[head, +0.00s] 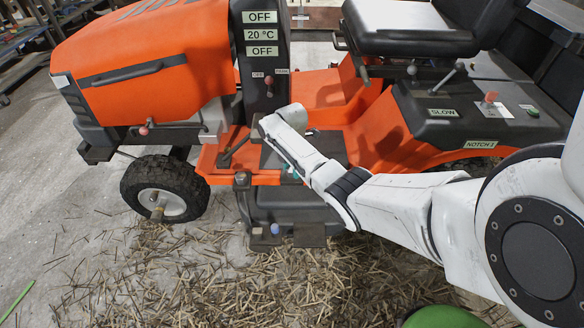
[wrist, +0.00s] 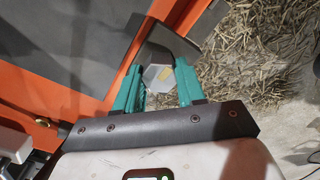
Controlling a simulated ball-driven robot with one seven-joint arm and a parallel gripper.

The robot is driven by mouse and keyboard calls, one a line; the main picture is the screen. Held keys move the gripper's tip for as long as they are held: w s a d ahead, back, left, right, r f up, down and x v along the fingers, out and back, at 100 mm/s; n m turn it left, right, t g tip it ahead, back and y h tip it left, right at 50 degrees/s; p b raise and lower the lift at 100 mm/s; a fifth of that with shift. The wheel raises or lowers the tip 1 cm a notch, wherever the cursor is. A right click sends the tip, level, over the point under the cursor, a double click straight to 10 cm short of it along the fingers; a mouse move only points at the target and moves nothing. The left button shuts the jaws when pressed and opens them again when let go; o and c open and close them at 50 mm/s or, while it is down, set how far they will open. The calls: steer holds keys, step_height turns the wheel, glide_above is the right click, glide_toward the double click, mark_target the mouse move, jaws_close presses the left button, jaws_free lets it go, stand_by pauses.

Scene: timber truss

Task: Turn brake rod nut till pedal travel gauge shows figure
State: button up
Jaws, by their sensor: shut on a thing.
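My gripper (wrist: 160,80) shows in the wrist view with its two teal fingers on either side of a pale grey, six-sided nut (wrist: 158,77) with a yellow mark. The fingers are shut on this nut. In the head view my gripper (head: 291,172) is low beside the orange footplate of the tractor, and the arm hides most of it; the nut cannot be made out there. I cannot pick out a pedal travel gauge in either view. A black pedal-like lever (head: 232,152) stands left of my gripper.
The orange tractor (head: 150,45) fills the upper middle. Its dash panel has labels OFF (head: 264,17), 20 °C (head: 263,35) and OFF. Labels SLOW (head: 443,113) and NOTCH 1 (head: 480,144) are at right. Loose straw (head: 220,285) covers the floor; bare floor lies at left.

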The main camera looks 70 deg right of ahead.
steer(key=shift+m, duration=0.3)
steer(key=m+p, duration=0.2)
steer(key=m, duration=0.1)
steer(key=shift+m, duration=0.4)
steer(key=m+p, duration=0.1)
steer(key=m, duration=0.9)
steer(key=shift+m, duration=2.5)
steer(key=o, duration=1)
steer(key=shift+o, duration=0.2)
